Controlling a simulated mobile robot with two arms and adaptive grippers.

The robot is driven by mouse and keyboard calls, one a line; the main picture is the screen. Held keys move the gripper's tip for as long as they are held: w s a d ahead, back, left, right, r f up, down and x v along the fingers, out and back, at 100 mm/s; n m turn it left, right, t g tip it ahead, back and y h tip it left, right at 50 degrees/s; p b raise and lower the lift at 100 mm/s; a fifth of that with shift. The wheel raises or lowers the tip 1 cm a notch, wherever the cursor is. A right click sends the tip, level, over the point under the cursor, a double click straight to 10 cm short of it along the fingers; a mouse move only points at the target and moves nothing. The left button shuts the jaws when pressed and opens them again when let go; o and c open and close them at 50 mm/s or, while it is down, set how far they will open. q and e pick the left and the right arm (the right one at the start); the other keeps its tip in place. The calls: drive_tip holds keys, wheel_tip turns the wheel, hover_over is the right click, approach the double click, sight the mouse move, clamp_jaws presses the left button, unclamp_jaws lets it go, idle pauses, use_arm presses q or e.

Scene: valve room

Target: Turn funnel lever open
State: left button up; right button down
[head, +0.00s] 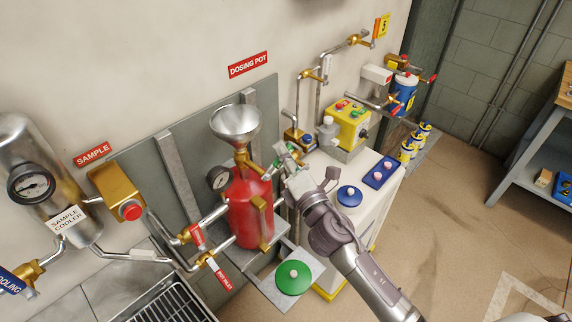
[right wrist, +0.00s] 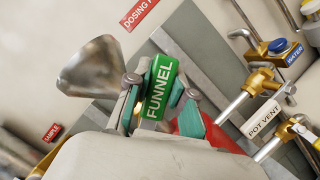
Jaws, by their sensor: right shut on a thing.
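The funnel lever (right wrist: 160,88) has a green grip with white "FUNNEL" lettering, seen close in the right wrist view. My right gripper (right wrist: 158,98) is shut on it, one finger on each side of the green grip. In the head view my right gripper (head: 284,158) is at the brass neck, right of the metal funnel (head: 235,122), and hides most of the lever. The funnel sits above the red dosing pot (head: 245,205); it also shows in the right wrist view (right wrist: 92,68). My left gripper is not in view.
Lower red-handled levers (head: 218,273) and a pressure gauge (head: 218,179) are close to the pot. A white cabinet (head: 345,215) with a yellow box (head: 346,122) stands to the right. Open floor lies further right.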

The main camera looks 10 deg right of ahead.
sight(277, 160)
drive_tip(key=n, duration=0.1)
drive_tip(key=n+y+b, duration=0.1)
drive_tip(key=r+n+b, duration=0.1)
drive_tip(key=shift+s+a+t+y, duration=0.25)
drive_tip(key=shift+a+t+y, duration=0.05)
drive_tip(key=shift+a+y, duration=0.1)
drive_tip(key=n, duration=0.1)
drive_tip(key=n+y+b, duration=0.1)
drive_tip(key=n, duration=0.1)
drive_tip(key=s+a+r+n+y+b, duration=0.1)
drive_tip(key=n, duration=0.1)
drive_tip(key=shift+a+r, duration=0.1)
drive_tip(key=shift+s+a+r+n+g+y+b, duration=0.2)
drive_tip(key=shift+a+n+y+b, duration=0.4)
drive_tip(key=shift+n, duration=0.85)
drive_tip(key=shift+s+a+r+n+g+y+b, duration=0.15)
drive_tip(key=shift+s+a+n+g+y+b, duration=0.15)
drive_tip(key=shift+n+y, duration=0.9)
drive_tip(key=shift+s+a+r+n+g+y+b, duration=0.25)
drive_tip(key=shift+a+n+y+b, duration=0.2)
drive_tip(key=shift+n, duration=1.3)
drive_tip(key=shift+s+f, duration=0.1)
drive_tip(key=c, duration=1)
unclamp_jaws()
